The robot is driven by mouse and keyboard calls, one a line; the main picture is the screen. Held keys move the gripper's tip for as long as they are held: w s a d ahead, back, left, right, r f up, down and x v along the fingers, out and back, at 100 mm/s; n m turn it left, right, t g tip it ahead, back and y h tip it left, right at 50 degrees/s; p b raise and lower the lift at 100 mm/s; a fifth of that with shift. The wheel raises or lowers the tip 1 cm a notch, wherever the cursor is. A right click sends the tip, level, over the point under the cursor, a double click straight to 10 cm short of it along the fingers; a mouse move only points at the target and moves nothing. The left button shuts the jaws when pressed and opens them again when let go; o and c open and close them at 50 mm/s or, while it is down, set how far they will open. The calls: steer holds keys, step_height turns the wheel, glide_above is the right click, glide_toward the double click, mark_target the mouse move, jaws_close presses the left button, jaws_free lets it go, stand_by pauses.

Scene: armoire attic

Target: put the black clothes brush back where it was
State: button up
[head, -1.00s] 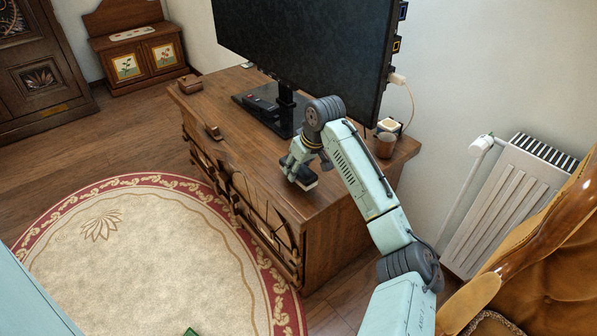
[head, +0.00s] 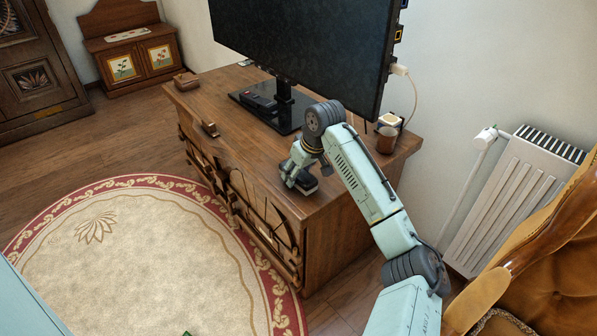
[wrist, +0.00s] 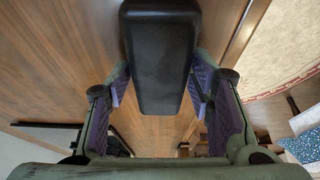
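The black clothes brush (wrist: 160,60) fills the upper middle of the wrist view, its dark smooth back toward the camera. My gripper (wrist: 160,78) has a purple-padded finger against each long side of it and appears shut on it. In the head view, my gripper (head: 295,175) points down over the right front part of the wooden dresser top (head: 255,160), with the dark brush (head: 306,186) at its fingers. The brush is at or just above the wood; I cannot tell whether it touches. Its underside is hidden.
A large monitor (head: 300,50) on a black stand (head: 284,108) is behind the gripper. A brown cup (head: 387,140) stands at the dresser's right back. A small wooden object (head: 210,129) and a wooden box (head: 187,81) lie to the left. Bare wood lies between.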

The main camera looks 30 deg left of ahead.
steer(key=shift+o, duration=1.1)
